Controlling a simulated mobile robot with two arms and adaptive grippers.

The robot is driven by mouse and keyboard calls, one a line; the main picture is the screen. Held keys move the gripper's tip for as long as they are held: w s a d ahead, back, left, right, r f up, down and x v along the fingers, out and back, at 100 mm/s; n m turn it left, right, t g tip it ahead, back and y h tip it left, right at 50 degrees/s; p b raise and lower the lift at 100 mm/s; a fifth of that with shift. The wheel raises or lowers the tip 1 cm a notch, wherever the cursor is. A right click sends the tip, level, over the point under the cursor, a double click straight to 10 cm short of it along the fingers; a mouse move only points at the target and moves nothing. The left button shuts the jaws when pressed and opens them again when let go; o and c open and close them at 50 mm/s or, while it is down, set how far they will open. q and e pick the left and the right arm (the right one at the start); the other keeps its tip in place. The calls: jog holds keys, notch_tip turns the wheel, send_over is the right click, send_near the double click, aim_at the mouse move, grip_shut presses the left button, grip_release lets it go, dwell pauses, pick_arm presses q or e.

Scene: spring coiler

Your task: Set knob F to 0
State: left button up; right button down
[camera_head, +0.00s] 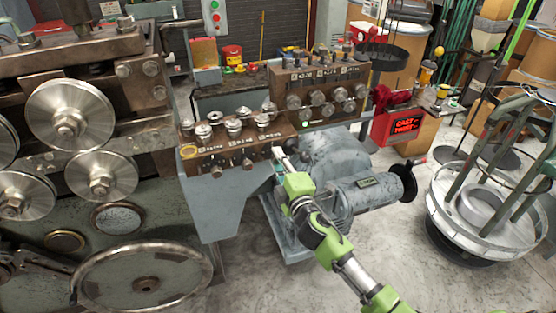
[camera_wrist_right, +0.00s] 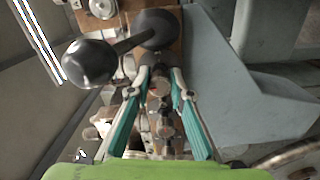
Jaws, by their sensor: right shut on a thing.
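A brown control panel (camera_head: 197,162) sits on the grey machine, with shiny knobs on top and small knobs along its front. Its lettering is too small for me to tell which knob is F. My right gripper (camera_head: 278,154) is at the right end of the panel's front. In the right wrist view, the fingertips of the right gripper (camera_wrist_right: 161,72) are closed around a small round knob (camera_wrist_right: 160,88). The knob's pointer and scale cannot be read. My left gripper is not in view.
A dark ball-ended lever (camera_wrist_right: 90,63) stands close beside the fingers in the right wrist view. A second knob panel (camera_head: 322,73) stands behind. A motor with a handwheel (camera_head: 403,182) lies to the right. Large rollers (camera_head: 70,114) stand at left.

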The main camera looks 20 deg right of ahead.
jog(key=c, duration=2.1)
grip_release()
jog(key=shift+s, duration=0.1)
jog(key=s, duration=1.2)
jog(key=shift+d, duration=0.15)
jog(key=shift+w, duration=0.1)
